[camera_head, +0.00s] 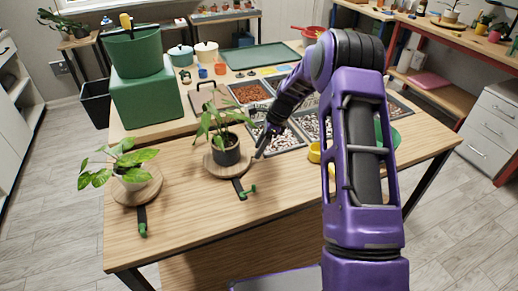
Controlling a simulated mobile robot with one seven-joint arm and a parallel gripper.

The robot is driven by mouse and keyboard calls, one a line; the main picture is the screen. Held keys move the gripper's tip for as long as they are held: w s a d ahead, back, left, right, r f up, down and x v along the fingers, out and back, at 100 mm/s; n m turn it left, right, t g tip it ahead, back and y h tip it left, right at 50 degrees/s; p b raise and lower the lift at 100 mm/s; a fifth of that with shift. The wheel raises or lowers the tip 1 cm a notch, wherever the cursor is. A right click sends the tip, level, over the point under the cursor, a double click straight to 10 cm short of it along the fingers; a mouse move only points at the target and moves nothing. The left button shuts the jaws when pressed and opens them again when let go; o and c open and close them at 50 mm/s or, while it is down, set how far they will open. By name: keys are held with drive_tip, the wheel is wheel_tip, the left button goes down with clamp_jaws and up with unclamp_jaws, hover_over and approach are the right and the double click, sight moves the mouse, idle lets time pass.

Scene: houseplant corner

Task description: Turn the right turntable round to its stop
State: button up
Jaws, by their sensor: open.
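The right turntable (212,171) is a round wooden disc on the table, bearing a leafy plant in a dark pot (229,152). A dark bar with a green end (246,193) points from it toward the table's front. My gripper (259,153) is open and points down just right of the right turntable's disc. It is small and dark here, and I cannot tell whether it touches the disc.
Trays of red-brown chips (250,93) and pale pebbles (283,140) lie behind my gripper. A green box (147,101) with a green pot (133,52) stands at the back left. The table's front (200,238) is bare. My arm covers part of the right side.

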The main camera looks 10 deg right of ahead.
drive_tip(key=shift+a+f, duration=0.15)
drive_tip(key=shift+f, duration=0.15)
clamp_jaws()
idle(1.3)
